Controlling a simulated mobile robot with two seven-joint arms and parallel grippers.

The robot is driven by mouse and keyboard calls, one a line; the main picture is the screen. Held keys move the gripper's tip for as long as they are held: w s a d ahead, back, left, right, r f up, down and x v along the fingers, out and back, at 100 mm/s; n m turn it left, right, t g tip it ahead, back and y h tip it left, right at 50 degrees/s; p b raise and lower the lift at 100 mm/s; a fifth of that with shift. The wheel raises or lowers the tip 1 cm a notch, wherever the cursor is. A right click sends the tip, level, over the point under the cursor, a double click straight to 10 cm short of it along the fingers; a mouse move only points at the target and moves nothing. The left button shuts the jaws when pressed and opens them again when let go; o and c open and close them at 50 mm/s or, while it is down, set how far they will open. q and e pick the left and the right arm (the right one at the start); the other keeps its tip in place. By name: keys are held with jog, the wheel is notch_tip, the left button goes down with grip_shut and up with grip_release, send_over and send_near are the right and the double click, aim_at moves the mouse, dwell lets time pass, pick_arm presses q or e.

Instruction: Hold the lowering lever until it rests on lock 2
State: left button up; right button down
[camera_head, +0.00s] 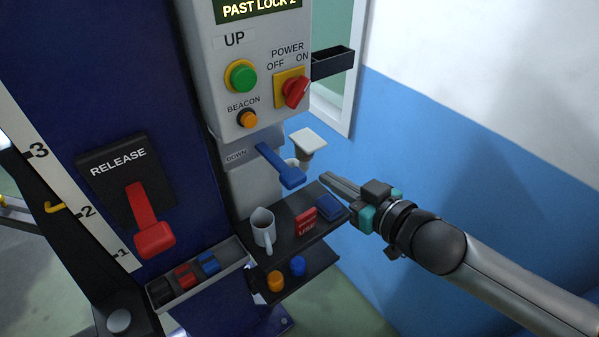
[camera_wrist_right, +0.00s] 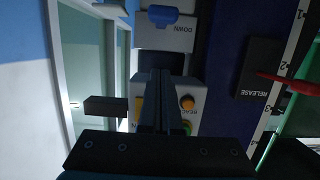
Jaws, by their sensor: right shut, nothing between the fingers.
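The blue lowering lever (camera_head: 282,167) slants down from the DOWN plate (camera_head: 236,156) below the grey control box; it also shows in the right wrist view (camera_wrist_right: 163,17). My right gripper (camera_head: 323,179) is shut and empty, just right of the lever's end, apparently apart from it. In the right wrist view its fingers (camera_wrist_right: 161,74) lie together below the DOWN label. The display (camera_head: 258,8) reads "PAST LOCK 2".
A red RELEASE lever (camera_head: 146,220) hangs on the blue column. The control box (camera_head: 216,60) carries a green UP button, an orange beacon button and a red power switch.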

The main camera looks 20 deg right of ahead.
jog(key=w+a+f, duration=0.3)
jog(key=w+f, duration=0.3)
jog(key=w, duration=0.3)
jog(key=shift+a+f, duration=0.15)
jog(key=shift+f, duration=0.15)
dwell(0.6)
